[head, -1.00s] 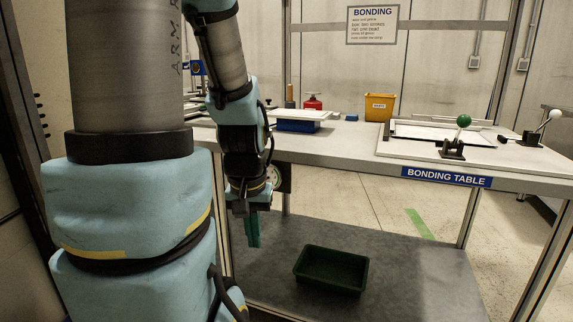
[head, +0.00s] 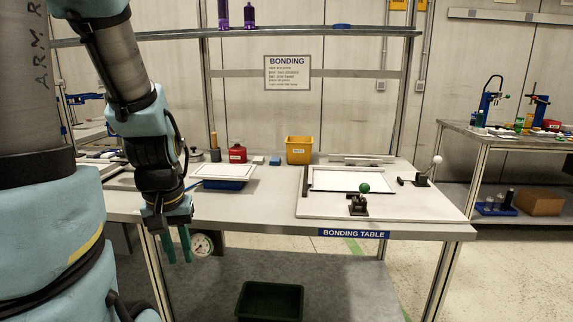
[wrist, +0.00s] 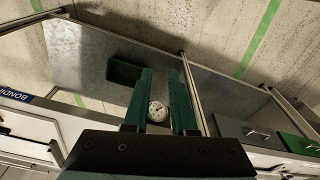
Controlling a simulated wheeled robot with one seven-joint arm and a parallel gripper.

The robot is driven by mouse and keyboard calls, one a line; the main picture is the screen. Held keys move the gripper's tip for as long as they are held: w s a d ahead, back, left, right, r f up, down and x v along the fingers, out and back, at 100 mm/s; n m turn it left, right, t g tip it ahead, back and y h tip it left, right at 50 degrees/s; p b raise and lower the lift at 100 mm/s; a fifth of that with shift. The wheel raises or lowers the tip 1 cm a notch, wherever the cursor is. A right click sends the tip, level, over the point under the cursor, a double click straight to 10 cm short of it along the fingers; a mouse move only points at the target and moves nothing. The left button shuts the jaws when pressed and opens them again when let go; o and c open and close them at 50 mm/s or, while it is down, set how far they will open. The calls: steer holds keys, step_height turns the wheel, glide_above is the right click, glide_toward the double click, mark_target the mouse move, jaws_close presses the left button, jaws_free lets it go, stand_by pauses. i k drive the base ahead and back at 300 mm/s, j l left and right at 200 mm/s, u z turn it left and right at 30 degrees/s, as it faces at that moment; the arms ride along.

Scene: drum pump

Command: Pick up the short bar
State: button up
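My gripper (head: 177,246) hangs in front of the bonding table's front edge at the left, below the tabletop. Its two green fingers point down and stand apart with nothing between them. They also show apart in the wrist view (wrist: 160,100), with a round dial gauge (wrist: 157,111) beyond the gap. I cannot say for sure which thing is the short bar. A pale bar-like piece (head: 362,158) lies at the back of the white fixture plate (head: 430,205), well right of my gripper. A dark strip runs along the left side of the framed white panel (head: 350,180).
The bonding table (head: 250,215) holds a yellow bin (head: 299,150), a red can (head: 238,154), a blue tray (head: 222,184), a green-knobbed clamp (head: 359,205) and a white-knobbed clamp (head: 424,175). A dark green bin (head: 269,301) sits on the lower shelf. Another bench (head: 500,137) stands at right.

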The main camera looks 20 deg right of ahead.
mark_target(359, 161)
steer(key=l+z, duration=0.15)
steer(key=z, duration=3.1)
steer(key=i+l+z, duration=0.1)
steer(key=i+z, duration=0.2)
steer(key=i, duration=1.4)
steer(key=i+u, duration=0.25)
steer(key=i, duration=0.35)
steer(key=i+u, duration=0.2)
steer(key=i, duration=0.45)
steer(key=i+l+u, duration=0.25)
steer(key=i, duration=0.35)
steer(key=i+j+u, duration=0.15)
steer(key=i+u, duration=0.45)
steer(key=u, duration=0.15)
steer(key=i+u, duration=0.4)
steer(key=i+l+u, duration=0.1)
steer(key=u, duration=0.25)
steer(key=i+j+u, duration=0.1)
steer(key=i+u, duration=0.35)
steer(key=i, duration=0.4)
steer(key=i+l+u, duration=0.15)
steer(key=i+u, duration=0.35)
steer(key=i, duration=0.4)
steer(key=i+u, duration=0.45)
steer(key=i+l+u, duration=0.1)
steer(key=u, duration=0.35)
steer(key=i+l+u, duration=0.4)
steer(key=j, duration=0.1)
